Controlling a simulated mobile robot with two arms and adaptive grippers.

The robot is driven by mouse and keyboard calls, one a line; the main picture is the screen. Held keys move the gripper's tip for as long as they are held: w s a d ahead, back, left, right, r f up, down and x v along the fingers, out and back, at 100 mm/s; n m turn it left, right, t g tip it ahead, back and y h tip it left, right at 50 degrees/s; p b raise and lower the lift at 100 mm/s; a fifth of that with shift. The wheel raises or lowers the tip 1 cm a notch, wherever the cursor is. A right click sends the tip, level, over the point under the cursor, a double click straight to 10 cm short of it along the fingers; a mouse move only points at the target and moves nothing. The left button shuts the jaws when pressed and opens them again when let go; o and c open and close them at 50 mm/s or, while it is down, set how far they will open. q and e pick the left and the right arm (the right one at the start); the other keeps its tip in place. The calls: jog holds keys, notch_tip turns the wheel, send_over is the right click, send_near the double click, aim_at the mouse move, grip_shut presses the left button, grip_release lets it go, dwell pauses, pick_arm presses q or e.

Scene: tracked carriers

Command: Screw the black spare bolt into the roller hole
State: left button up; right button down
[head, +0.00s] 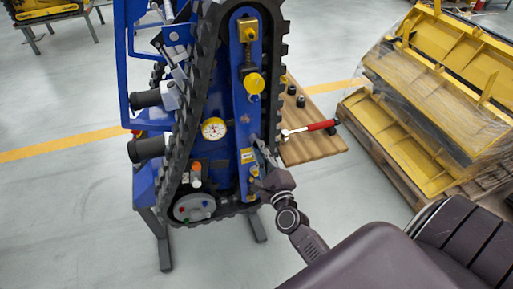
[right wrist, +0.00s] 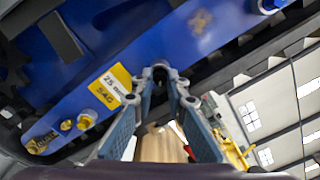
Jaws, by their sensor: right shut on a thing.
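The blue tracked carrier (head: 241,110) stands upright with a black toothed track (head: 205,70) around its blue side beam. My right gripper (head: 262,148) reaches in from the lower right to the beam, close to the yellow label. In the right wrist view its two fingers (right wrist: 160,84) come together at the beam beside the yellow "25 mm SAG" label (right wrist: 110,86). They are shut on a small dark thing at their tips, which looks like the black bolt (right wrist: 159,74). The roller hole is hidden behind the fingertips, so I cannot tell how far the bolt sits in it. My left gripper is out of view.
A wooden table (head: 312,146) behind the carrier holds a red-handled ratchet (head: 310,128) and small black parts (head: 301,101). Yellow metal parts (head: 415,100) are stacked on a pallet at the right. The grey floor at the left is largely clear.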

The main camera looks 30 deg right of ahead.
jog(key=m+b, duration=0.3)
jog(key=m, duration=0.6)
jog(key=shift+m, duration=0.4)
jog(key=c, duration=2.1)
grip_release()
